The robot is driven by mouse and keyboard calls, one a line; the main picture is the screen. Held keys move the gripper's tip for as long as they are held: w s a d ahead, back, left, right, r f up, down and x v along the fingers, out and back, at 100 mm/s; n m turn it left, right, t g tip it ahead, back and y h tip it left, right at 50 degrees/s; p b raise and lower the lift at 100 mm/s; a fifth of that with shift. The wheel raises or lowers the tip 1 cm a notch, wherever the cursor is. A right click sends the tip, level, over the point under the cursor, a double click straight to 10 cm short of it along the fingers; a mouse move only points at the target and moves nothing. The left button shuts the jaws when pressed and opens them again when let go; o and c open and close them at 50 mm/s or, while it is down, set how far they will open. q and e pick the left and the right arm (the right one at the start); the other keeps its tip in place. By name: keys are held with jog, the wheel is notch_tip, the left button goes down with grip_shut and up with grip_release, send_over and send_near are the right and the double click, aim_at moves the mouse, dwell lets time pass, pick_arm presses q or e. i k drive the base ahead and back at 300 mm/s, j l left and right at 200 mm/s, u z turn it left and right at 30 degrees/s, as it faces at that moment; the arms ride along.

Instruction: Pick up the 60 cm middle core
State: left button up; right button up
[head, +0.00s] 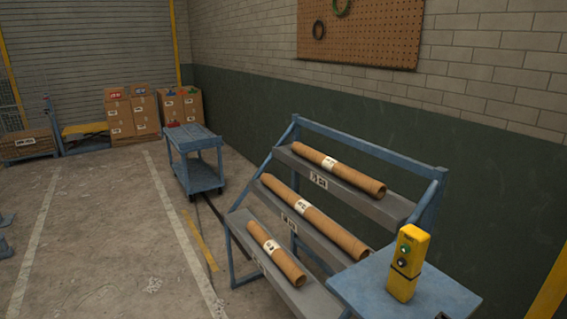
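Three brown cardboard cores lie on a blue stepped rack (294,128) with grey shelves. The top core (360,178) is on the upper shelf. The middle core (335,232) is on the middle shelf and looks the longest. The bottom core (287,264) is on the lowest shelf and looks the shortest. Each has a white label band, with print too small to read. The shelf edges carry small white tags, also unreadable. No core is held. Neither of my grippers is in view.
A blue table (440,297) with a yellow button box (408,262) stands at the rack's right front. A blue cart (196,160) stands behind the rack's left side. Cardboard boxes (120,118) are at the back. The floor left of the rack is mostly clear.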

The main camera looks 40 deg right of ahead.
aim_at(377, 190)
jog(key=i+z, duration=0.25)
jog(key=i, duration=0.25)
jog(key=i+j+z, duration=0.1)
jog(key=i+z, duration=0.15)
jog(key=i, duration=0.25)
jog(key=i+j+z, duration=0.3)
jog(key=i, duration=0.15)
jog(key=l, duration=0.1)
